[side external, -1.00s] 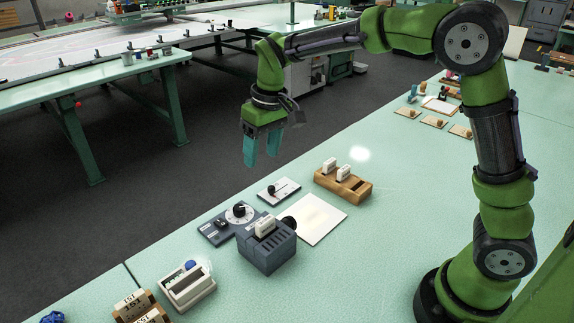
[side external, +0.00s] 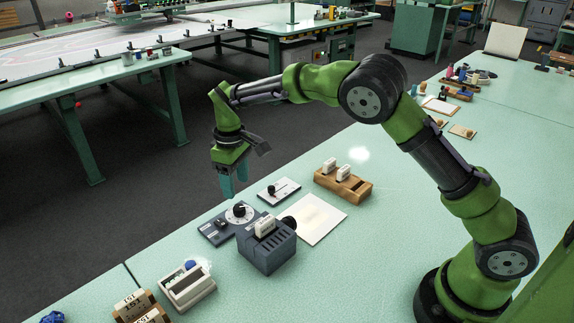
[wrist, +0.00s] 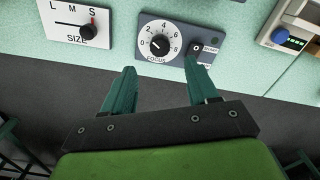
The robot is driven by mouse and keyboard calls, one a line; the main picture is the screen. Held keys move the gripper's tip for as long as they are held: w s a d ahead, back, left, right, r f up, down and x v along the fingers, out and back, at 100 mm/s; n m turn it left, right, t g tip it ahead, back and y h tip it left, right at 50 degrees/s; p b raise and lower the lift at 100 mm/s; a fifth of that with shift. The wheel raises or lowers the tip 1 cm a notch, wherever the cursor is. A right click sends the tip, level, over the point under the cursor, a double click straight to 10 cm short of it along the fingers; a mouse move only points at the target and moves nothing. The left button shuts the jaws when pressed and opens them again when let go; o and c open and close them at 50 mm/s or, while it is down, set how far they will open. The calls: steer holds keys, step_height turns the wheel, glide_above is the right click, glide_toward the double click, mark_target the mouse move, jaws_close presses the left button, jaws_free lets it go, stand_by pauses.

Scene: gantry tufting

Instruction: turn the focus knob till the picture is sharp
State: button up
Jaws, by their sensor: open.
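The focus knob (wrist: 160,44) is a black knob on a white dial numbered 0 to 8, set in a grey panel marked FOCUS. Its exact pointer setting is hard to read. In the side view the knob (side external: 239,210) sits beside a dark grey slotted box (side external: 268,252) with a black lens. A pale sheet (side external: 322,226) lies in front of the lens; I cannot tell how sharp any picture on it is. My gripper (side external: 230,192) points down above the panel, apart from the knob. In the wrist view its open, empty fingers (wrist: 160,76) lie below the dial.
A small switch (wrist: 196,47) is right of the dial. A SIZE slider plate (wrist: 70,22) is at left in the wrist view. A wooden block with white slides (side external: 343,184) and a white box with a blue button (side external: 188,287) stand nearby.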

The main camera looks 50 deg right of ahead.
mark_target(239, 207)
step_height(239, 207, down, 8)
steer(key=shift+r, duration=0.1)
steer(key=shift+c, duration=0.2)
steer(key=c, duration=1)
steer(key=shift+m, duration=0.3)
steer(key=m, duration=0.7)
steer(key=shift+m, duration=0.4)
